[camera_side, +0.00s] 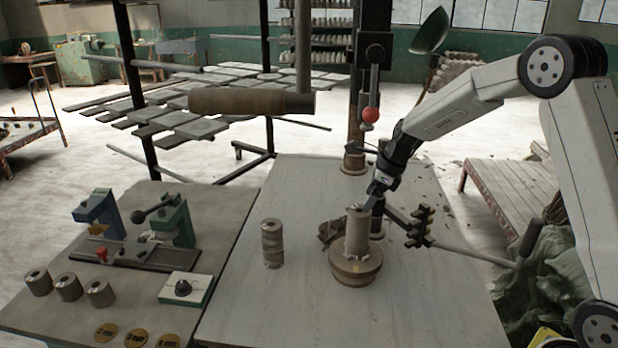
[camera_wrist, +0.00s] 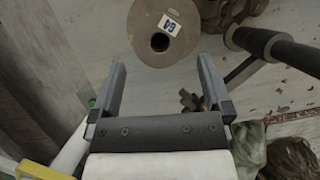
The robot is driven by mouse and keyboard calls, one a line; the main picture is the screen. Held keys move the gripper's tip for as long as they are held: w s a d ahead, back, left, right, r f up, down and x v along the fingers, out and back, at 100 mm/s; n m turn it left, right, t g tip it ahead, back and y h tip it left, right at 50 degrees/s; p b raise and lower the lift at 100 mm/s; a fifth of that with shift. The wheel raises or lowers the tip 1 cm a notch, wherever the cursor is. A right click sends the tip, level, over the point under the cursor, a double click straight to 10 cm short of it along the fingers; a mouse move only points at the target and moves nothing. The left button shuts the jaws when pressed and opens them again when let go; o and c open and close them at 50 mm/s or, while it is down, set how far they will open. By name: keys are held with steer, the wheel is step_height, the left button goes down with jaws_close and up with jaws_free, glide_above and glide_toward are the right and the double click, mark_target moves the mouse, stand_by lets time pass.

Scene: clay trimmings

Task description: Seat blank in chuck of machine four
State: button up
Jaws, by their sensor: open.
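A pale grey-brown cylinder (camera_side: 357,236) stands upright on a wider round brown base (camera_side: 355,272) on the pale table. A small light tag shows where they meet. My gripper (camera_side: 373,198) is at the cylinder's upper right in the side view; whether they touch is unclear. In the wrist view my gripper (camera_wrist: 161,62) has its two fingers wide apart with nothing between them. Beyond the fingertips is a brown round piece (camera_wrist: 150,22) with a dark hole and a blue-and-white tag.
A ribbed cylinder (camera_side: 272,243) stands left of the base. The left bench holds three short hollow cylinders (camera_side: 68,287), brass discs (camera_side: 137,338), a white dial box (camera_side: 186,288) and a green fixture (camera_side: 178,222). A dark bar with a brown roller (camera_side: 238,101) hangs behind.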

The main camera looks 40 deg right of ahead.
stand_by(0.4)
steer(key=shift+s+a+n, duration=0.5)
steer(key=shift+s+n, duration=0.1)
steer(key=shift+n, duration=0.3)
steer(key=s+a+n+h, duration=0.1)
steer(key=s+a+n, duration=0.2)
steer(key=s+n, duration=0.4)
steer(key=s+a+f+n+h, duration=0.1)
steer(key=s+a+n, duration=0.2)
steer(key=s+n, duration=0.4)
steer(key=s+a+f+n+g, duration=0.1)
steer(key=s+a+n, duration=0.2)
steer(key=s+n, duration=0.4)
steer(key=n, duration=0.5)
steer(key=shift+a+f+n+h, duration=0.2)
steer(key=shift+a+n+h, duration=0.05)
steer(key=shift+n+h, duration=0.15)
steer(key=shift+w, duration=0.1)
